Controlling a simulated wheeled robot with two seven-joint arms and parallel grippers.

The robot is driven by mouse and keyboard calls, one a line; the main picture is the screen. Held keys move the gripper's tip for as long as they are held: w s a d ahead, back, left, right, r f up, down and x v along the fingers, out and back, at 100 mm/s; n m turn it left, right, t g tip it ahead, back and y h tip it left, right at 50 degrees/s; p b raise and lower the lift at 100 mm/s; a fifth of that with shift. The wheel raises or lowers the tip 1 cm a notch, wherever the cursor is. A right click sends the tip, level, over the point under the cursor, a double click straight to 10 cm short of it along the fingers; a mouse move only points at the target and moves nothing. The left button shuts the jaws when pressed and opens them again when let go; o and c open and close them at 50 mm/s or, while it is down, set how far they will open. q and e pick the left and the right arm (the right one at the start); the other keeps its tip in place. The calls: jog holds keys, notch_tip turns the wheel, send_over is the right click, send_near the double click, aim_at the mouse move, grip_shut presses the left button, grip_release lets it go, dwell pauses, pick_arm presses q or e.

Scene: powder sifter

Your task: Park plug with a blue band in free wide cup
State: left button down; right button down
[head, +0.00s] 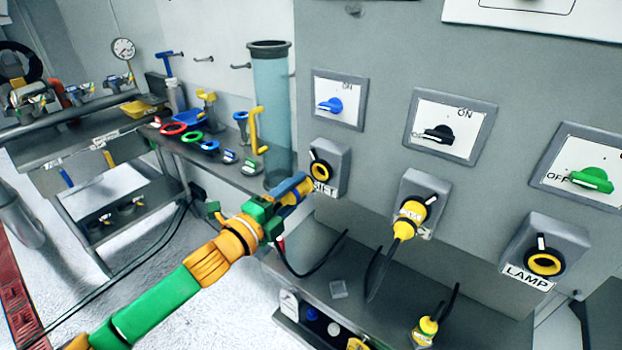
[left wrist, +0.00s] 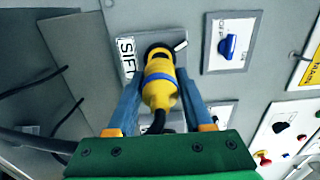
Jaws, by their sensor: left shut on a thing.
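My left gripper (head: 306,186) is shut on a yellow plug with a blue band (left wrist: 160,82). In the left wrist view the plug lies between the two blue fingers, its front end in line with the socket labelled SIFT (left wrist: 160,48); I cannot tell whether it is seated. Its dark cord runs back toward my wrist. In the head view the gripper hides most of this plug, beside the SIFT socket (head: 321,171). I cannot clearly make out a free wide cup. My right gripper is not in view.
Another yellow plug (head: 407,220) is in the middle socket. A further yellow plug (head: 425,332) stands on the lower shelf (head: 370,310). The LAMP socket (head: 545,262) has no plug. A tall clear tube (head: 271,115) stands left of the panel, near coloured rings and small parts on a bench.

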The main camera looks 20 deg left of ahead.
pick_arm(q)
jog(key=shift+s+a, duration=0.2)
jog(key=shift+s, duration=0.45)
